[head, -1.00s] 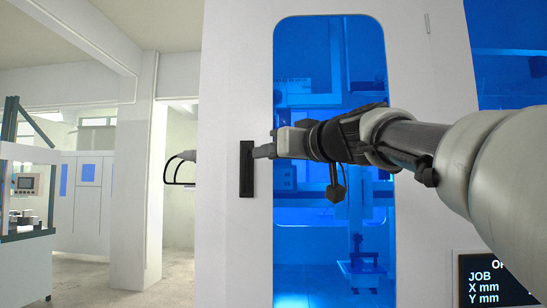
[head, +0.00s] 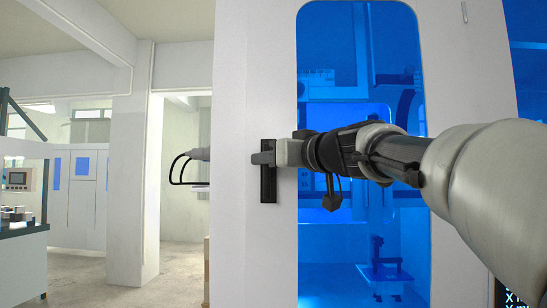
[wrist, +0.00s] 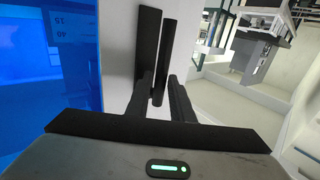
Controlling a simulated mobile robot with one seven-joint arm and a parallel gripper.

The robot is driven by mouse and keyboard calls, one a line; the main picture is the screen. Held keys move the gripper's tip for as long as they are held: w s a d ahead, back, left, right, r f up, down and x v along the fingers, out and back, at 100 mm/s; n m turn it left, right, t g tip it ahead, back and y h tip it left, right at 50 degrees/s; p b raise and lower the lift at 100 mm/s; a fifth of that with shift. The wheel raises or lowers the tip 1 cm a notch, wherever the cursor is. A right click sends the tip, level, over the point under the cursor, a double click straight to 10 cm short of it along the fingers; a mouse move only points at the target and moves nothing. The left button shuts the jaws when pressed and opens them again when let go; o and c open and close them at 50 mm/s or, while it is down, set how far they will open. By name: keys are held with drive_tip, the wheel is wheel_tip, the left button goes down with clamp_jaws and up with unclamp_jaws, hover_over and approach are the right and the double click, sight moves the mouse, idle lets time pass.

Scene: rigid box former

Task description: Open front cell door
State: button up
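The front cell door (head: 283,250) is a white panel with a tall blue window (head: 400,240), and it looks closed. Its black vertical handle (head: 268,185) is left of the window. My gripper (head: 264,158) is at the upper part of the handle in the head view. In the wrist view the handle bar (wrist: 167,45) stands out from a dark backing strip (wrist: 145,40). The fingers of my gripper (wrist: 163,95) are apart, one on each side of the bar. A narrow gap shows beside the right finger; contact on the left is unclear.
Left of the cell is an open room with a white pillar (head: 128,190) and pale cabinets (head: 85,205). A black looped bracket (head: 180,170) juts from the cell's left side. A machine with a small panel (head: 18,180) stands far left.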

drive_tip(key=shift+w+a, duration=0.1)
drive_tip(key=shift+w, duration=0.1)
clamp_jaws()
drive_tip(key=shift+s, duration=0.15)
